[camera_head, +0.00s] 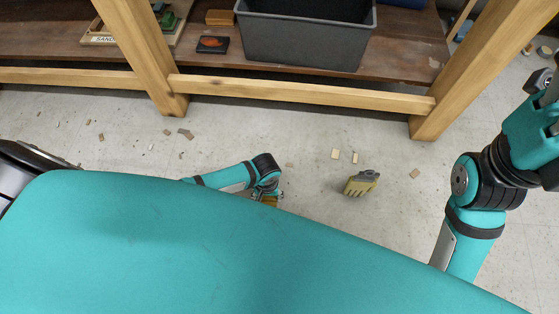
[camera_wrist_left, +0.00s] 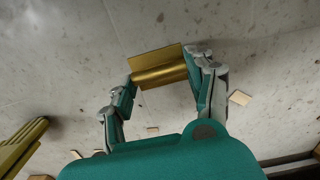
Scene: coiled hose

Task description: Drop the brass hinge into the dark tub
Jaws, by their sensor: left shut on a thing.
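The brass hinge (camera_wrist_left: 160,65) is between the fingertips of my left gripper (camera_wrist_left: 160,80) in the left wrist view, with its gold leaf and barrel showing. In the head view my left gripper (camera_head: 268,198) is low over the floor, mostly hidden behind my teal body, and only a bit of gold shows there. The dark tub (camera_head: 302,47) is a grey, open-topped bin on the wooden shelf at the top, beyond and above the gripper. My right arm is at the right edge; its gripper end (camera_head: 541,84) is partly cut off and its jaws are unclear.
A bench frame with a front rail (camera_head: 300,94) and wooden legs stands before the tub. A small black box (camera_head: 212,44) and a wooden block (camera_head: 220,17) sit left of the tub. A yellow and grey object (camera_head: 361,183) and scattered chips lie on the floor.

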